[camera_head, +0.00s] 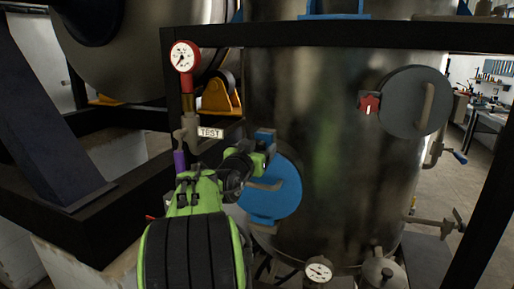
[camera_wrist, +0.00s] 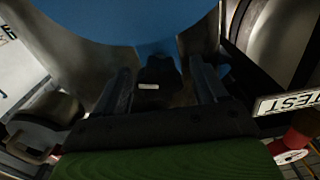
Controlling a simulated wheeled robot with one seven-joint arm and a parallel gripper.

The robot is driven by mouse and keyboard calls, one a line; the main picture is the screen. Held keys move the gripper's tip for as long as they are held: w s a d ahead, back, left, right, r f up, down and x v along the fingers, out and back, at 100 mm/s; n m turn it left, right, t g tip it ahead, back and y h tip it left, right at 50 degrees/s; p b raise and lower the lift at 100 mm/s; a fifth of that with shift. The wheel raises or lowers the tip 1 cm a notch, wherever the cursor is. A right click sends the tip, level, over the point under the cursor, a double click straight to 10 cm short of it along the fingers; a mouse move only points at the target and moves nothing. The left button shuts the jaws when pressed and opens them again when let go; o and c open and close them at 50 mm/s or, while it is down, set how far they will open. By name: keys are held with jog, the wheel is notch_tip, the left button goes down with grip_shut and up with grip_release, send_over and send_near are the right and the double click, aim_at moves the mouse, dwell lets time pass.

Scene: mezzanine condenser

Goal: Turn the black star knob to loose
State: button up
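The black star knob (camera_wrist: 158,80), with a small white mark on it, shows in the wrist view at the edge of a blue round cover (camera_wrist: 140,18). My gripper (camera_wrist: 163,86) has one dark finger on each side of the knob, with narrow gaps visible between fingers and knob. In the head view my gripper (camera_head: 262,150) is at the upper left edge of the blue cover (camera_head: 284,192) on the large metal vessel. There the knob is hidden or cannot be told apart from the gripper.
A red gauge (camera_head: 184,57) and a TEST tag (camera_head: 210,133) are left of my gripper. Black frame beams (camera_head: 300,34) cross above and at both sides.

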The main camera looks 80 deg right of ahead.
jog(key=c, duration=1)
jog(key=shift+o, duration=0.2)
jog(key=shift+n, duration=0.4)
jog(key=n+b, duration=0.1)
jog(key=n, duration=0.3)
jog(key=shift+w+n+b, duration=0.1)
jog(key=shift+n+b, duration=0.2)
jog(key=shift+n, duration=0.1)
jog(key=n, duration=1)
jog(key=shift+n+p, duration=0.35)
jog(key=shift+n, duration=0.05)
jog(key=n+p, duration=0.1)
jog(key=n, duration=0.4)
jog(key=shift+p, duration=0.3)
jog(key=shift+f+n, duration=0.1)
jog(key=shift+n, duration=0.2)
jog(key=o, duration=1.1)
jog(key=shift+c, duration=0.2)
